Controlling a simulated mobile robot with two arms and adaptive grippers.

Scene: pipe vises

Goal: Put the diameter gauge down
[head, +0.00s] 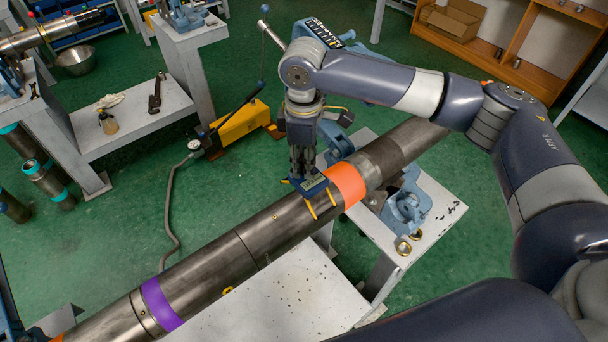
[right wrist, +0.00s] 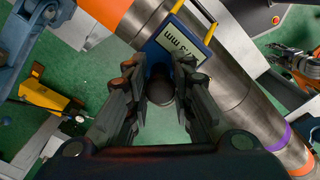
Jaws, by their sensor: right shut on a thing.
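The diameter gauge (head: 314,186) is a small blue block with a pale display and yellow prongs. It is at the long steel pipe (head: 240,245), beside the orange band, with its prongs over the pipe's side. My right gripper (head: 303,176) points down from above and is shut on the gauge. In the right wrist view the gauge (right wrist: 180,42) shows a reading in mm, partly cut off, between and beyond the fingertips (right wrist: 160,68). I cannot tell whether the prongs touch the pipe. A grey and orange device (right wrist: 303,66) at the right edge there looks like my left gripper; its fingers are unclear.
The pipe carries an orange band (head: 346,184) and a purple band (head: 160,303). A blue vise (head: 405,205) stands on a white stand, with brass rings (head: 404,246) near it. A white tabletop (head: 290,300) lies in front. A yellow pump (head: 246,123) stands on the green floor behind.

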